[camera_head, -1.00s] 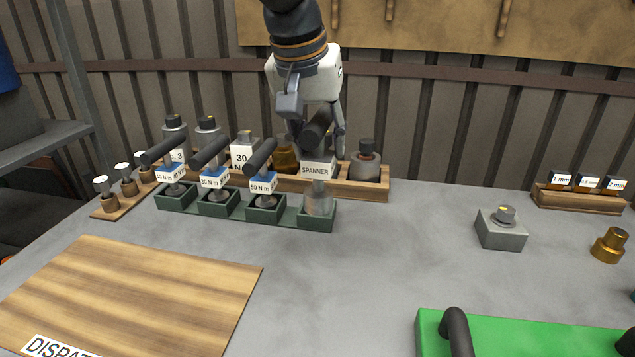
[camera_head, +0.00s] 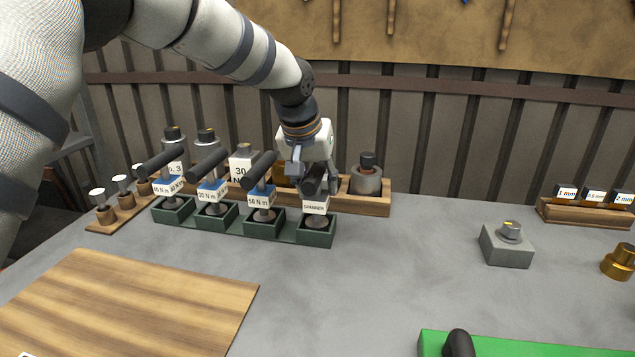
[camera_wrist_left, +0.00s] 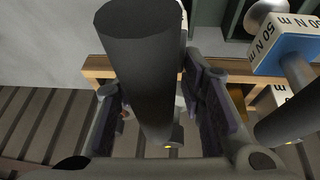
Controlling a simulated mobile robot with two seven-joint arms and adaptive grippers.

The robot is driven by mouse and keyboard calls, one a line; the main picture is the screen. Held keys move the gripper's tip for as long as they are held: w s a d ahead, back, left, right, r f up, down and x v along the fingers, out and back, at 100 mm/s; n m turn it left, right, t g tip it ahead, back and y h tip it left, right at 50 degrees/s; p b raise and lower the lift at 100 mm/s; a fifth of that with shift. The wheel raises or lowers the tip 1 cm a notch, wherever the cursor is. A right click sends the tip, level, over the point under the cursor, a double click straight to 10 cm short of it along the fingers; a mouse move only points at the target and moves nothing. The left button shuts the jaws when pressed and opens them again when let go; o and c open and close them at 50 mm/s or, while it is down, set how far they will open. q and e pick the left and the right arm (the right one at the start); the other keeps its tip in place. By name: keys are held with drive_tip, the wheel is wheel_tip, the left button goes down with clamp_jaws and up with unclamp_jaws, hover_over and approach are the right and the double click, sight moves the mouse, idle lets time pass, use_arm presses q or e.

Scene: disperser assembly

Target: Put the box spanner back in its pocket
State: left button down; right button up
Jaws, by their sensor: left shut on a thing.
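The box spanner (camera_head: 315,206) has a dark handle and a white tag reading SPANNER. It stands about upright at the rightmost pocket (camera_head: 318,234) of the dark green rack, its lower end inside the pocket walls. Whether it rests on the pocket floor cannot be told. My left gripper (camera_head: 314,178) is shut on its handle, above that pocket. In the left wrist view the dark handle (camera_wrist_left: 143,65) lies between the two fingers (camera_wrist_left: 160,115). My right gripper is not in view.
Torque wrenches (camera_head: 262,185) with blue-and-white tags fill the rack's other pockets, close on the left. A wooden holder (camera_head: 375,203) with bottle-like items stands just behind. A wooden board (camera_head: 130,310) lies front left. The grey table right of the rack is clear up to a grey block (camera_head: 507,247).

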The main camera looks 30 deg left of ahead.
use_arm(q)
drive_tip(key=shift+r, duration=0.1)
drive_tip(key=c, duration=1)
unclamp_jaws()
drive_tip(key=shift+c, duration=0.2)
drive_tip(key=p+v, duration=0.1)
drive_tip(key=v, duration=0.9)
drive_tip(key=shift+s+r, duration=0.15)
drive_tip(key=shift+r, duration=0.25)
drive_tip(key=shift+s+r, duration=0.25)
drive_tip(key=shift+r, duration=0.25)
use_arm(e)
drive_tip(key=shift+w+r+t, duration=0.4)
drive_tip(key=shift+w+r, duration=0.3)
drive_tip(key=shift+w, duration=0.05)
